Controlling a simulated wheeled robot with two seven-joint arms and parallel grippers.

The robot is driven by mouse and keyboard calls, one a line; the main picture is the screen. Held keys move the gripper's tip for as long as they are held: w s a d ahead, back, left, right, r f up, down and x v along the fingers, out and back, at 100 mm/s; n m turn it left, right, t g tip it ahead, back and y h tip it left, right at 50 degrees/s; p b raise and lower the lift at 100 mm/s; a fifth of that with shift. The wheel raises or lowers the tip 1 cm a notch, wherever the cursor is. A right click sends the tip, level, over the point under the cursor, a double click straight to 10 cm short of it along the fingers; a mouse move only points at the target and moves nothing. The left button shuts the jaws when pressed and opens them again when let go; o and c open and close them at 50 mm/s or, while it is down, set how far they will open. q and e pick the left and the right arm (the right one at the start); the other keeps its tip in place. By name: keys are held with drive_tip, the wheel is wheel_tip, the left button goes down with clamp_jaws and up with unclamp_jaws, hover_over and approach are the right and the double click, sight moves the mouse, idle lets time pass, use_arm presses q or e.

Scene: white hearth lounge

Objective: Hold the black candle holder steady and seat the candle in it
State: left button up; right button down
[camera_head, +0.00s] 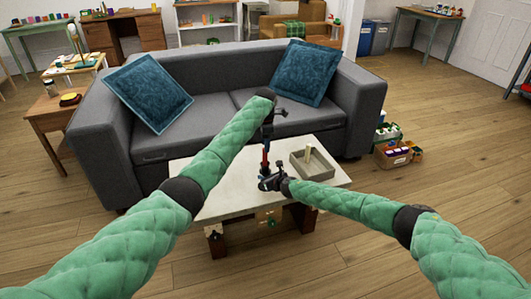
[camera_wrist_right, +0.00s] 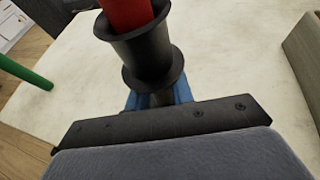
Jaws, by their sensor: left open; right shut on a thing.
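The black candle holder (camera_wrist_right: 145,50) stands at the front of the pale low table, with a flared cup and a rimmed lower part. The red candle (camera_head: 265,158) stands nearly upright; its lower end is inside the cup in the right wrist view (camera_wrist_right: 126,12). How deep it sits is hidden. My right gripper (camera_head: 267,182) is shut on the holder below the cup; its blue fingertips show in the right wrist view (camera_wrist_right: 158,98). My left gripper (camera_head: 267,134) is open above the candle, pointing down. Whether its fingers touch the candle cannot be told.
The low table (camera_head: 215,200) has a grey tray (camera_head: 325,168) on its right, holding a cream block (camera_head: 308,153). A grey sofa (camera_head: 215,115) stands close behind. A green rod (camera_wrist_right: 25,72) shows left of the holder. The table's left part is clear.

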use_arm(q)
drive_tip(key=shift+r, duration=2.5)
use_arm(e)
drive_tip(key=c, duration=1.1)
unclamp_jaws()
